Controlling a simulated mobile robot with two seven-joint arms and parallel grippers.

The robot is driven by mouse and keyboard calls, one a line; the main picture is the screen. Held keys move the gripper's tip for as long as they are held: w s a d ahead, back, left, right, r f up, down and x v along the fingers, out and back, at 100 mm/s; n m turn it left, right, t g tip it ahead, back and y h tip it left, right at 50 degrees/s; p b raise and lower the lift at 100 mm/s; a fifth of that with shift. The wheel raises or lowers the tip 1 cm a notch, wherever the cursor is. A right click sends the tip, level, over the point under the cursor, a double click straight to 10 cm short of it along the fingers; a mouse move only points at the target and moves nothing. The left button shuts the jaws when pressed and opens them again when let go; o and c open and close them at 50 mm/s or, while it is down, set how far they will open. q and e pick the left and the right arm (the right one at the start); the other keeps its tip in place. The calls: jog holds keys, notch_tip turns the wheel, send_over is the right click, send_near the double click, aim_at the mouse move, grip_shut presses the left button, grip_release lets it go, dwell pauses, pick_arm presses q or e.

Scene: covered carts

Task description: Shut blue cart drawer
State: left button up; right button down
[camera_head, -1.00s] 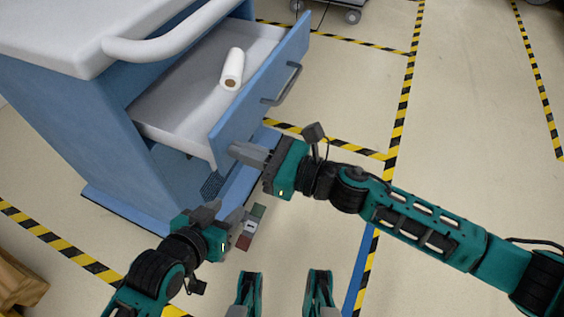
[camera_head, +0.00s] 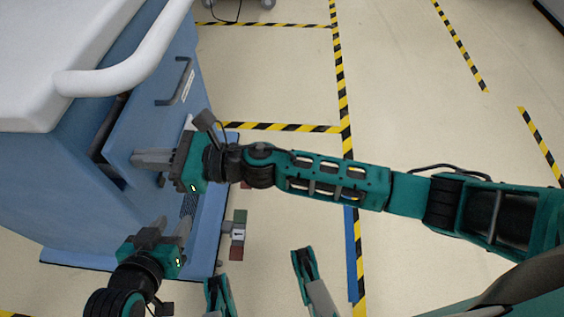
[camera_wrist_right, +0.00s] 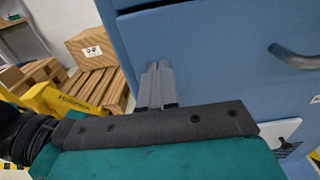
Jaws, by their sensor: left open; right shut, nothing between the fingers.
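The blue cart (camera_head: 75,185) stands at the left of the head view. My left gripper (camera_head: 168,230) is open and empty, low beside the cart.
The cart's white top and rail (camera_head: 135,65) overhang the drawer. Small red and green blocks (camera_head: 238,235) show near the cart's base. Floor to the right is clear, with striped tape (camera_head: 340,95). The wrist view shows a cardboard box (camera_wrist_right: 92,45) on pallets.

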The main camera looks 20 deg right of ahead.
pick_arm(q)
jog(key=shift+w+a, duration=0.1)
jog(key=shift+a, duration=0.15)
pick_arm(e)
jog(key=shift+x, duration=0.85)
jog(key=shift+r, duration=0.2)
jog(key=shift+w, duration=0.1)
